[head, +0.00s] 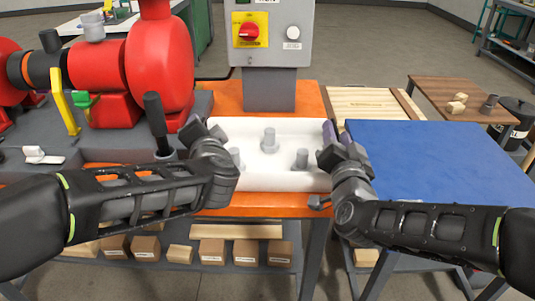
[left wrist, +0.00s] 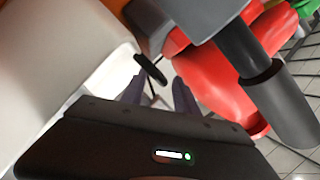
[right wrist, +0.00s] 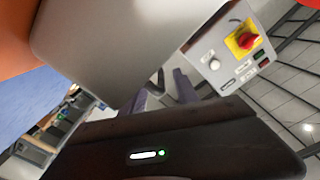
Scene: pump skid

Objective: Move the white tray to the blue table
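The white tray (head: 284,127) is on the orange worktop (head: 222,97) in the head view and holds three grey stepped parts (head: 269,140). My left gripper (head: 217,133) is at the tray's left end, and my right gripper (head: 333,136) is at its right end. In the left wrist view, the fingers (left wrist: 159,95) stand apart beside the pale tray wall. In the right wrist view, the fingers (right wrist: 165,92) also stand apart beside the tray's side (right wrist: 110,45). Contact with the tray is unclear. The blue table (head: 435,165) is to the right of the worktop.
A grey control box (head: 272,35) on a post stands behind the tray. A red pump (head: 155,65) and an upright black lever (head: 155,115) are at left. A wooden pallet (head: 365,103) and a brown table (head: 470,92) lie behind the blue table, whose top is clear.

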